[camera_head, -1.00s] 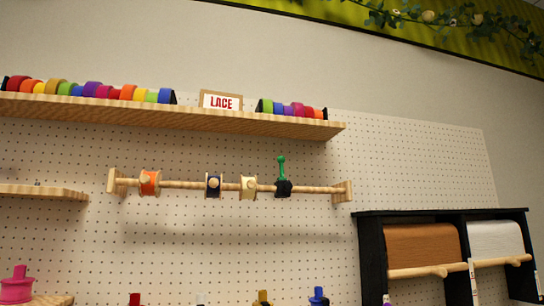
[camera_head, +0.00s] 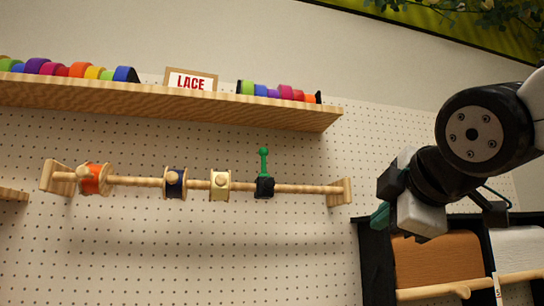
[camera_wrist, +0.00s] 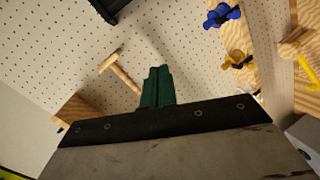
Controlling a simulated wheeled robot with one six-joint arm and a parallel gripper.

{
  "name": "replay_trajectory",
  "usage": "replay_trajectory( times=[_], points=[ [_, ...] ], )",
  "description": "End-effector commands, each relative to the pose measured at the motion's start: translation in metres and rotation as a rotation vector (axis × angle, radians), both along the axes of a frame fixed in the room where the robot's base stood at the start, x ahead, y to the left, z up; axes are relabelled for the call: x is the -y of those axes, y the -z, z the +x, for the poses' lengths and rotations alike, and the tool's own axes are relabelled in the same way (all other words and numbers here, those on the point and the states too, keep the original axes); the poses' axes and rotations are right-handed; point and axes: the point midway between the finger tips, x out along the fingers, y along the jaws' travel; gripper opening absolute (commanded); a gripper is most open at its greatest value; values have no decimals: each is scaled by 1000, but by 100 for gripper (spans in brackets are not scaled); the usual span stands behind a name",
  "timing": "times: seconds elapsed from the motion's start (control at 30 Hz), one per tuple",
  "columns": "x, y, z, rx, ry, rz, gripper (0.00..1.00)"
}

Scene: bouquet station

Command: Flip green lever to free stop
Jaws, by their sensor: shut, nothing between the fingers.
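The green lever (camera_head: 263,162) stands upright, with a round knob on top, in the head view. It rises from a black stop (camera_head: 264,187) on a wooden rail (camera_head: 305,188), right of the spools and near the right end bracket. My gripper (camera_head: 380,215) is at the right, apart from the lever, in front of the black shelf unit. Its dark green fingers show closed together and empty in the wrist view (camera_wrist: 158,87). The lever cannot be made out in the wrist view.
Orange (camera_head: 93,179), navy (camera_head: 175,183) and cream (camera_head: 220,185) spools sit on the rail. A wooden shelf (camera_head: 170,105) with coloured rolls and a LACE sign (camera_head: 190,81) is above. The black unit (camera_head: 372,265) with paper rolls is lower right. Bare pegboard lies below the rail.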

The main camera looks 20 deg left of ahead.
Motion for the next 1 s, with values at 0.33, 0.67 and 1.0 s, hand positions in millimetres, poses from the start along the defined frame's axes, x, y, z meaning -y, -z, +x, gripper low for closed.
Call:
replay_trajectory(
  times=[0.33,0.67,1.0],
  points=[
    [-105,-142,-42,509,-299,-91,0],
    [-141,-146,-4,518,-301,-94,0],
    [-185,-150,44,517,-300,-93,0]
  ],
)
